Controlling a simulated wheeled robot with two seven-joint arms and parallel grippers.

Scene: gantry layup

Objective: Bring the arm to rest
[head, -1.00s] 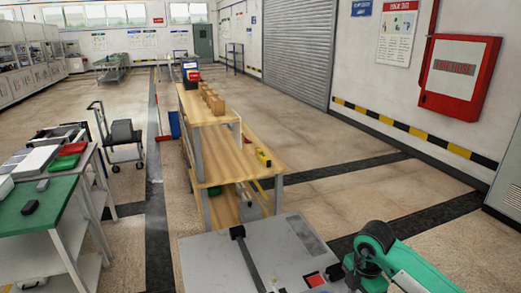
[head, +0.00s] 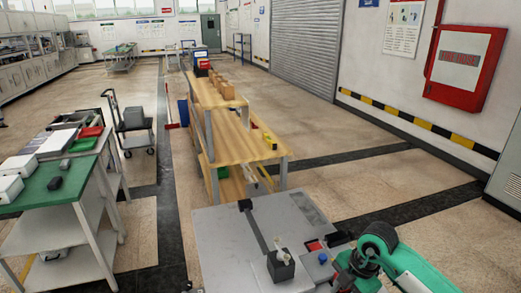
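My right arm (head: 408,262), green with a black round joint, comes in from the bottom right corner. It is bent at the joint, and its front part runs down towards the bottom edge beside the grey-topped table (head: 222,232). I cannot make out the fingertips of my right gripper. My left arm and gripper are out of view.
On the grey table are a dark block with a pale piece on top (head: 281,266), a small blue item (head: 322,258), and red and black items by my arm. A wooden bench (head: 240,140) stands behind. A green-topped table (head: 55,185) is left.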

